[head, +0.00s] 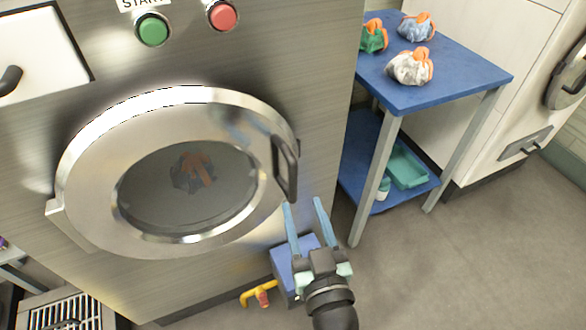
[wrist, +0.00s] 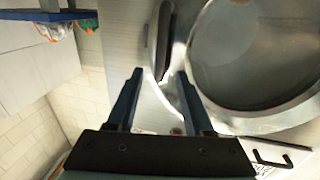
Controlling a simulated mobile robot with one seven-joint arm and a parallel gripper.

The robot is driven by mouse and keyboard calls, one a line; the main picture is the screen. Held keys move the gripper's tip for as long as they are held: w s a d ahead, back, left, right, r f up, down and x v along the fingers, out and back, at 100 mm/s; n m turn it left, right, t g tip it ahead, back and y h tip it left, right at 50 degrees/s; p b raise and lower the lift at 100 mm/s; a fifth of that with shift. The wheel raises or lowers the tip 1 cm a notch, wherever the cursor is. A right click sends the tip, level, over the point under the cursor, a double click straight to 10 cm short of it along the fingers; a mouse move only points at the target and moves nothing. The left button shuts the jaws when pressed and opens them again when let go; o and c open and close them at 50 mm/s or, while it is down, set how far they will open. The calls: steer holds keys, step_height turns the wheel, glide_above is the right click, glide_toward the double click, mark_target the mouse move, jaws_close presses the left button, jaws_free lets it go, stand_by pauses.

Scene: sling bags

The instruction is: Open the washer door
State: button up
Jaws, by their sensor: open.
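The washer door (head: 85,185) is a round, shiny steel ring with a dark glass window, and it looks shut against the washer front. A grey and orange bag (head: 193,172) shows dimly through the glass. The black door handle (head: 286,167) stands upright on the door's right side. My gripper (head: 302,203) is open and empty, just below and to the right of the handle. In the wrist view, the handle (wrist: 165,38) lies just beyond my open fingertips (wrist: 160,73), roughly in line with the gap. I see no contact.
A green button (head: 152,29) and a red button (head: 222,15) sit above the door. A blue table (head: 440,75) with several sling bags stands to the right, a teal tray (head: 407,168) on its lower shelf. A yellow valve handle (head: 258,294) is low beside my arm. The right floor is clear.

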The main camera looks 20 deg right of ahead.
mark_target(294, 181)
steer(key=w, duration=0.2)
steer(key=w+d+p, duration=0.1)
steer(key=w, duration=0.5)
steer(key=shift+w+d, duration=0.2)
jaws_close()
stand_by(1.2)
